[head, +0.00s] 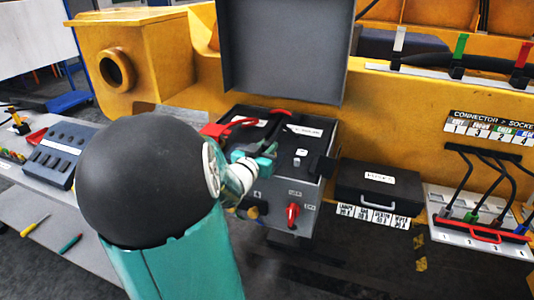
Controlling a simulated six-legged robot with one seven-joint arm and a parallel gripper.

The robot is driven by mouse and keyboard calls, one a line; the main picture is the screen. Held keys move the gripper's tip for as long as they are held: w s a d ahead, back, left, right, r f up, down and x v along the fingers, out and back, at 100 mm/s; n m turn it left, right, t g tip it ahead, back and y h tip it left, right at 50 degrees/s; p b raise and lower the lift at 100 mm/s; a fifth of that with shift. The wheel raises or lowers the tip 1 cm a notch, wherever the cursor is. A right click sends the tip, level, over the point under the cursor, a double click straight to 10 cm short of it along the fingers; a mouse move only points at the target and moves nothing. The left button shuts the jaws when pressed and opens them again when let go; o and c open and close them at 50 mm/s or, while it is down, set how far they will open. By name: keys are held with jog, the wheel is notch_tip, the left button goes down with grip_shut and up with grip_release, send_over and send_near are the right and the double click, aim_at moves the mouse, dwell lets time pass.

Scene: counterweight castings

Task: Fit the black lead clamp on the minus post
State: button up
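An open grey box (318,190) with its lid (285,55) raised stands in the middle. A red lead (240,122) lies over its left back corner, and a red part is at its back edge. My gripper (264,157) is over the left of the box top, partly hidden by my arm. A dark, elongated piece (271,133), possibly the black lead clamp, is at its fingers; I cannot tell whether it is gripped. A black block (322,168) sits at the box's right edge. I cannot make out the minus post.
A red switch (292,214) is on the box front. A black case (378,188) stands to the right, beyond it a white socket panel (480,238) with black leads. A bench (90,225) with tools is at left. The yellow casting (420,110) runs behind.

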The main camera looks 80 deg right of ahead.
grip_shut()
jog(key=shift+r, duration=0.1)
